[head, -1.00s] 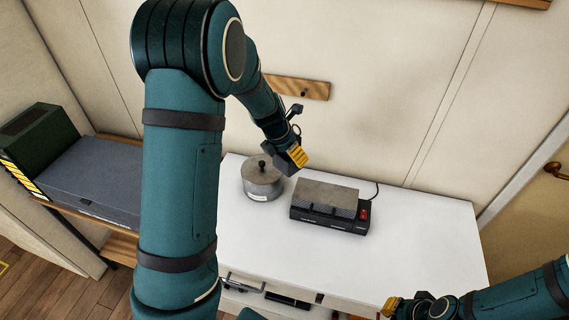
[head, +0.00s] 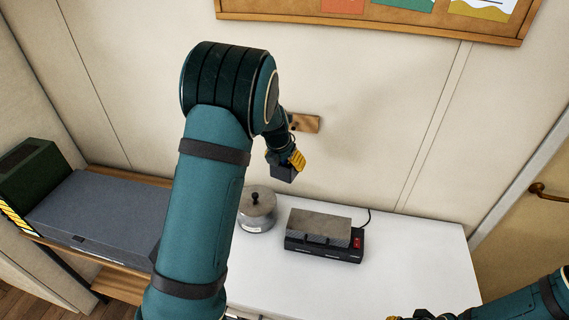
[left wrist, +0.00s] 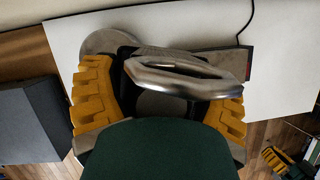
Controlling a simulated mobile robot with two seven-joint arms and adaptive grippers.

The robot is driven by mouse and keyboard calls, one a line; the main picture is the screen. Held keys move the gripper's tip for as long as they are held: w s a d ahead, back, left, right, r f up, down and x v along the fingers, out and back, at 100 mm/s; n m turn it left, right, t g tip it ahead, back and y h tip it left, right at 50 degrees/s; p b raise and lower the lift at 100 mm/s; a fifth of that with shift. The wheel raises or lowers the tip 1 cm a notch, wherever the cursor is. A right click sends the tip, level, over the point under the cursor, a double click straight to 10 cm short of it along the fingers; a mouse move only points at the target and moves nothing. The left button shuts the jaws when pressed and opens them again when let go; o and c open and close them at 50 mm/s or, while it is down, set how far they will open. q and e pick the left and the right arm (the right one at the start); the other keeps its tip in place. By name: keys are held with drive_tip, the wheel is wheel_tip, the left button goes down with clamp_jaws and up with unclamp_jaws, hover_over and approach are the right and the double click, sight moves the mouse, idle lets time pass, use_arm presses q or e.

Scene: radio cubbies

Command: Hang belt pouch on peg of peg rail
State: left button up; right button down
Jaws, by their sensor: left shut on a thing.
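The belt pouch shows in the left wrist view as a dark green body (left wrist: 160,150) with a shiny metal loop (left wrist: 185,75) above it. My left gripper (left wrist: 158,98) is shut on the pouch, with yellow fingers on either side. In the head view my left gripper (head: 287,164) is in the air above the white table, just below and left of the wooden peg rail (head: 309,123). The rail is fixed to the wall, its left part hidden behind my arm. The pouch is hard to make out there. My right gripper (head: 394,318) is mostly cut off at the bottom edge.
A lidded metal pot (head: 257,211) and a black appliance with a grey top (head: 322,235) stand on the white table (head: 420,255). A grey case (head: 95,212) and a dark green box (head: 30,170) rest on the wooden shelf at left. A framed board (head: 390,24) hangs above.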

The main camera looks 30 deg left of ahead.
use_arm(q)
drive_tip(key=w+a, duration=0.1)
drive_tip(key=w, duration=0.5)
drive_tip(key=shift+w+a+f, duration=0.15)
drive_tip(key=shift+a+f, duration=0.05)
drive_tip(key=shift+a, duration=0.1)
use_arm(e)
drive_tip(key=shift+s+d+r, duration=0.1)
drive_tip(key=shift+s, duration=0.3)
drive_tip(key=shift+s, duration=0.15)
idle(0.3)
use_arm(q)
drive_tip(key=shift+f, duration=0.1)
idle(0.3)
drive_tip(key=o, duration=1.1)
